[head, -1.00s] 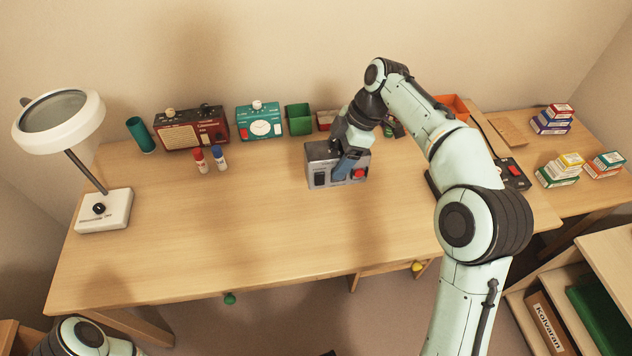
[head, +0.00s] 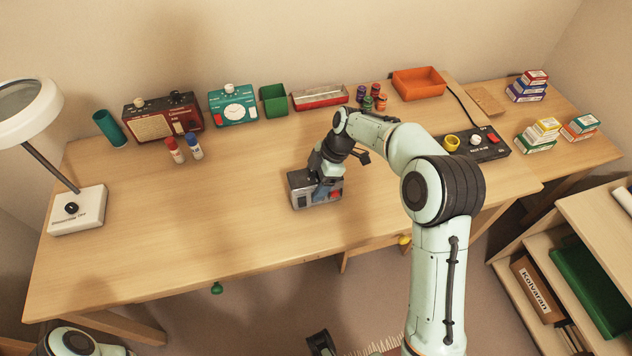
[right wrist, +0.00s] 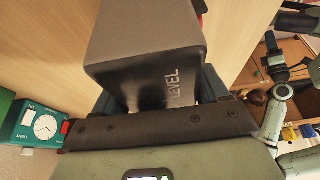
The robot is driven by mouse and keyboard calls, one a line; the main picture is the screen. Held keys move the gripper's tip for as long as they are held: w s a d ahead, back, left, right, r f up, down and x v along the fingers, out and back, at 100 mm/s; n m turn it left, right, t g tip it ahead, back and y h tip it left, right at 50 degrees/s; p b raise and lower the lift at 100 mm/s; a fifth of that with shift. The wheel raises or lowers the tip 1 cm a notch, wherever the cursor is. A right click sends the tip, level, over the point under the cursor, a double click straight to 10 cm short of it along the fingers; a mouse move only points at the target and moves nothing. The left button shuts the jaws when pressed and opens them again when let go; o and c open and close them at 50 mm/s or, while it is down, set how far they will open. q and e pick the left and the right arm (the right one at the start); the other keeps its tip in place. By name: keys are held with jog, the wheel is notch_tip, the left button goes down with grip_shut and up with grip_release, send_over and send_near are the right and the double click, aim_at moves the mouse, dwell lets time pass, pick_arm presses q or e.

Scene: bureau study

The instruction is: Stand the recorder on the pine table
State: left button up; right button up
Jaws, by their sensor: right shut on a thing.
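The recorder, a grey box-shaped device (head: 301,196) with a red button, is over the front middle of the wide wooden table (head: 200,235). My right gripper (head: 326,184) is shut on it from above. In the right wrist view the dark recorder body (right wrist: 150,50) with the word LEVEL sits between the fingers. It looks about upright; I cannot tell whether its base touches the wood. A lower wooden side table (head: 592,148) adjoins at the right; I cannot tell which table is the pine one. Part of my left arm shows bottom left; its jaws are not clear.
A lamp (head: 75,210) stands at the left. A red radio (head: 160,122), teal timer (head: 233,106), green bin (head: 273,99), orange tray (head: 418,84) and black control box (head: 478,145) line the back and right. Small boxes (head: 535,138) occupy the side table. The table's front left is clear.

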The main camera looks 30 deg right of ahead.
jog(key=shift+f, duration=0.25)
jog(key=shift+f, duration=0.15)
jog(key=o, duration=1.3)
jog(key=shift+o, duration=0.2)
jog(key=p+v, duration=0.1)
jog(key=v, duration=1.1)
